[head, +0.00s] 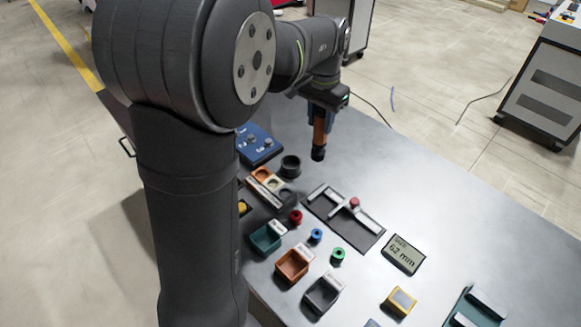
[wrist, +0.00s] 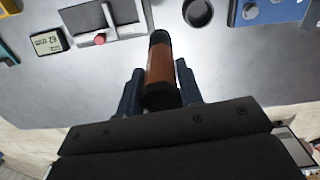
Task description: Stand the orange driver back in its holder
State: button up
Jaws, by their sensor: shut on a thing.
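The orange driver (head: 319,132) is held upright in my gripper (head: 320,112), its black end down, above the grey table. In the wrist view the driver (wrist: 160,66) sits between the two blue fingers of my gripper (wrist: 158,82), which are shut on it. A dark round cup (head: 290,166), which looks like the holder, stands on the table to the left of the driver and lower in the head view. The cup (wrist: 187,14) is to the right of the driver's black end in the wrist view, apart from it. The cup's opening looks empty.
A blue box with knobs (head: 251,154) stands close behind the cup. A tray with round wells (head: 263,203) is in front of it. A dark plate with a metal fixture (head: 365,239), a display (head: 403,255) and small bins (head: 292,265) lie nearer.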

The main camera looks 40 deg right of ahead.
jog(key=w+a+f+m, duration=0.1)
jog(key=w+f, duration=0.8)
jog(key=f, duration=0.1)
jog(key=shift+a+f, duration=0.2)
jog(key=shift+f, duration=0.3)
jog(key=o, duration=1.1)
jog(key=shift+c, duration=0.2)
notch_tip(320, 180, up, 12)
